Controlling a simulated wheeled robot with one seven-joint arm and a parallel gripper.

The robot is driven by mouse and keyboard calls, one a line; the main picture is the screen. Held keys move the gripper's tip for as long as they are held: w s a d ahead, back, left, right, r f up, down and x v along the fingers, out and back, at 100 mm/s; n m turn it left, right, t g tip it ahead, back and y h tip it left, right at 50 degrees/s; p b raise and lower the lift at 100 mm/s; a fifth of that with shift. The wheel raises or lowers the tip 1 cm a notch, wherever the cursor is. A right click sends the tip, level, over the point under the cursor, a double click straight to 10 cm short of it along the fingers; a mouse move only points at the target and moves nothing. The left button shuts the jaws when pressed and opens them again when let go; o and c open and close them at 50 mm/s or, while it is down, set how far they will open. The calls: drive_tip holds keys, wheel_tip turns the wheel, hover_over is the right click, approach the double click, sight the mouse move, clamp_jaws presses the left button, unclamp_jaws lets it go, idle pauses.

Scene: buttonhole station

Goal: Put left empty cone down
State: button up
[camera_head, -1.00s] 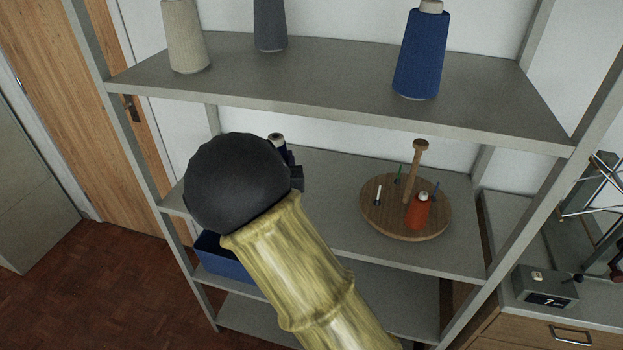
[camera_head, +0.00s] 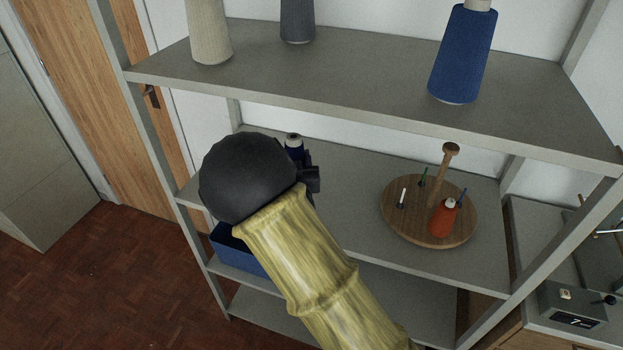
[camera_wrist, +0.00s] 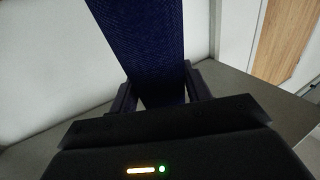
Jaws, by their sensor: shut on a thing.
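My gripper (camera_wrist: 162,92) is shut on a dark blue, ribbed cone (camera_wrist: 145,40), with one finger on each side of it. The wrist view cuts off the cone's far end. In the head view only the cone's narrow upper part (camera_head: 294,143) shows beside my dark wrist, over the left part of the middle shelf (camera_head: 345,215). My arm hides its lower part, so I cannot tell whether it touches the shelf.
A cream cone (camera_head: 209,32), a grey cone (camera_head: 297,20) and a blue cone (camera_head: 463,55) stand on the upper shelf (camera_head: 360,80). A round wooden stand (camera_head: 430,230) with a small red spool (camera_head: 443,218) is on the middle shelf's right. A blue bin (camera_head: 235,250) is below left.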

drive_tip(key=shift+w+d+f, duration=0.1)
drive_tip(key=shift+d+f, duration=0.2)
drive_tip(key=shift+f, duration=0.35)
drive_tip(key=shift+w+d+f, duration=0.1)
drive_tip(key=shift+d+f, duration=0.2)
drive_tip(key=shift+f, duration=0.3)
drive_tip(key=f, duration=0.4)
drive_tip(key=shift+a+f+p, duration=0.2)
drive_tip(key=shift+f+p, duration=0.05)
drive_tip(key=shift+p, duration=0.05)
drive_tip(key=o, duration=1)
drive_tip(key=shift+d, duration=0.25)
drive_tip(key=shift+r, duration=0.2)
